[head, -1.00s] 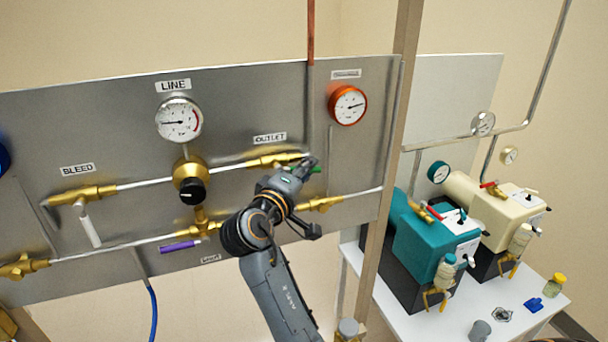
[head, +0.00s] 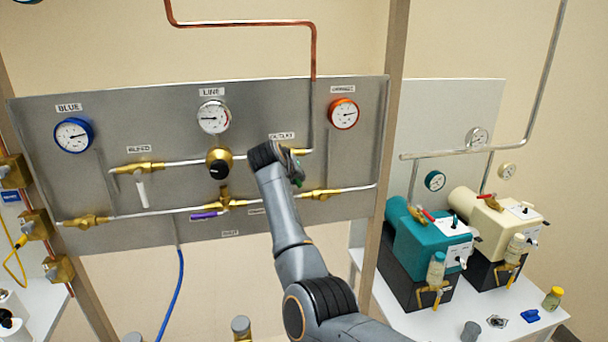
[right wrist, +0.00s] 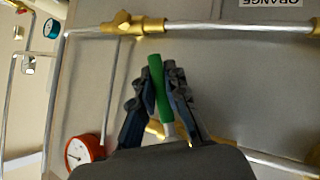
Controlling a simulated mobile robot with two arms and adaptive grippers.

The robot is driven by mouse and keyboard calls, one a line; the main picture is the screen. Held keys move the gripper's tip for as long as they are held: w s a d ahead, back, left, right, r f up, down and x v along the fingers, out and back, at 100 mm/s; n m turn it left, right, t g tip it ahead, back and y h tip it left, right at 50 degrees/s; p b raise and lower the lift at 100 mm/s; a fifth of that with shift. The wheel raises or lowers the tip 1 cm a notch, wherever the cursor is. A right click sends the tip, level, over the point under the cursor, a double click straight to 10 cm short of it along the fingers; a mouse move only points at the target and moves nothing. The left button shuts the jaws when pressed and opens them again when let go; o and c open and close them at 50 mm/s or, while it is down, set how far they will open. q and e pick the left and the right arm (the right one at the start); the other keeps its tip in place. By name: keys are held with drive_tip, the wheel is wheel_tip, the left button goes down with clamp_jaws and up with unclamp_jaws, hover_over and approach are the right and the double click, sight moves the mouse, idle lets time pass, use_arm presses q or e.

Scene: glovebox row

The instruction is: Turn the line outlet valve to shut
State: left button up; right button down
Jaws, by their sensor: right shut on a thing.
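The outlet valve (head: 304,151) is a brass body on the upper pipe under the OUTLET label, mostly hidden behind my right arm. Its green lever (right wrist: 158,88) stands between the fingers of my right gripper (right wrist: 157,80) in the right wrist view. That gripper is shut on the lever, with a pale stem showing below the green sleeve. In the head view my right gripper (head: 292,165) is at the panel, and only a bit of green shows beside it. My left gripper is not in view.
The grey panel (head: 110,200) carries the LINE gauge (head: 213,117), a black regulator knob (head: 218,171), a white bleed lever (head: 142,193) and a purple lever (head: 206,215). A wooden post (head: 385,150) stands right of the panel. Teal and cream pumps sit on a white bench.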

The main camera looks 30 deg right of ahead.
drive_tip(key=shift+a+y, duration=0.2)
drive_tip(key=shift+y, duration=0.2)
drive_tip(key=shift+w+a+m+y+p, duration=0.1)
drive_tip(key=shift+a+m+y+p, duration=0.15)
drive_tip(key=shift+p, duration=0.25)
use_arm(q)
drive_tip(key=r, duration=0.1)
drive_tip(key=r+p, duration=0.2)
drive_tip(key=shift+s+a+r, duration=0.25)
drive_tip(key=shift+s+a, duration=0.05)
use_arm(e)
drive_tip(key=shift+w+a+f+m+t+y, duration=0.15)
drive_tip(key=shift+a+m+y, duration=0.25)
drive_tip(key=shift+y, duration=0.25)
drive_tip(key=shift+w+a+f+m+t+y, duration=0.15)
drive_tip(key=shift+a+m+y, duration=0.2)
drive_tip(key=shift+y, duration=0.25)
drive_tip(key=shift+s, duration=0.1)
drive_tip(key=shift+a, duration=0.1)
